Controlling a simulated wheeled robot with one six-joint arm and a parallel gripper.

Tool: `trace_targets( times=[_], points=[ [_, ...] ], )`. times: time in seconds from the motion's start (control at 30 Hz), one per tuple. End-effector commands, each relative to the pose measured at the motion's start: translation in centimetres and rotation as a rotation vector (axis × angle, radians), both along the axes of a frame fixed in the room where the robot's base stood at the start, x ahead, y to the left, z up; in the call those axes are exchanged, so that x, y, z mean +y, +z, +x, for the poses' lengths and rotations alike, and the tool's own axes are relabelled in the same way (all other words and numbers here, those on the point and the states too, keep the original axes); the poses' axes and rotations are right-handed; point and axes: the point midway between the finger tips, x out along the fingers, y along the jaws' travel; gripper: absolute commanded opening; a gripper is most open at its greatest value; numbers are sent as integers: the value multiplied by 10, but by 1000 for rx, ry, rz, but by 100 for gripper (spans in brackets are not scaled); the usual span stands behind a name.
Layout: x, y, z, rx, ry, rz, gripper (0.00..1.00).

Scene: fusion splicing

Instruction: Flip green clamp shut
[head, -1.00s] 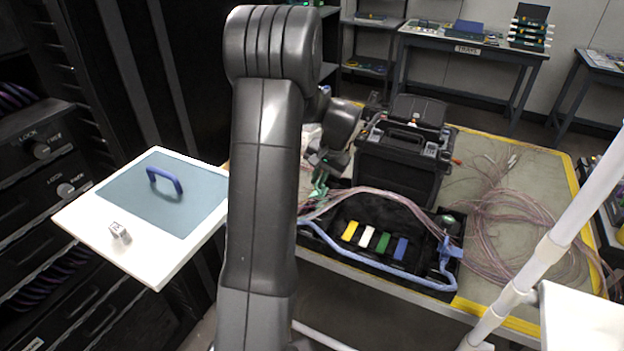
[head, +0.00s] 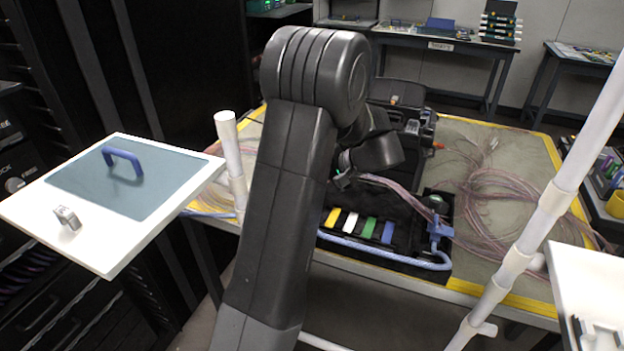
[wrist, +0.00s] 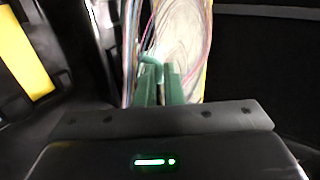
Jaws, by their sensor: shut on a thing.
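A row of coloured clamps lies in the black case; the green clamp (head: 369,229) is between the white and the blue one. My gripper (head: 343,184) is behind the left part of the row, apart from this green clamp. Its tip is small and partly hidden in the head view. In the wrist view, my gripper (wrist: 161,88) shows two close green fingers, shut with a pale strand between them. A small teal-green curved piece (wrist: 150,60) is at their tips; I cannot tell what it belongs to.
Yellow (head: 333,217), white (head: 350,223) and blue (head: 388,232) clamps flank the green one. A cable bundle (head: 405,192) runs right from near my gripper. A black machine (head: 405,95) stands behind. A white post (head: 232,160) stands left; a white pole (head: 540,250) crosses at right.

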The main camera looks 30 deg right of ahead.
Motion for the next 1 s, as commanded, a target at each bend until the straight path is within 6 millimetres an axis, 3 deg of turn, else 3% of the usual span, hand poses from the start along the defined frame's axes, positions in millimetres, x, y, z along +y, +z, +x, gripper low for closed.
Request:
trace_targets(
  times=[0.53,0.6,0.67,1.0],
  points=[
    [3,-5,-1,-9,6,22,0],
    [3,-5,-1,-9,6,21,21],
    [2,-5,-1,-10,5,20,31],
    [-2,0,-4,-13,2,15,31]
  ],
)
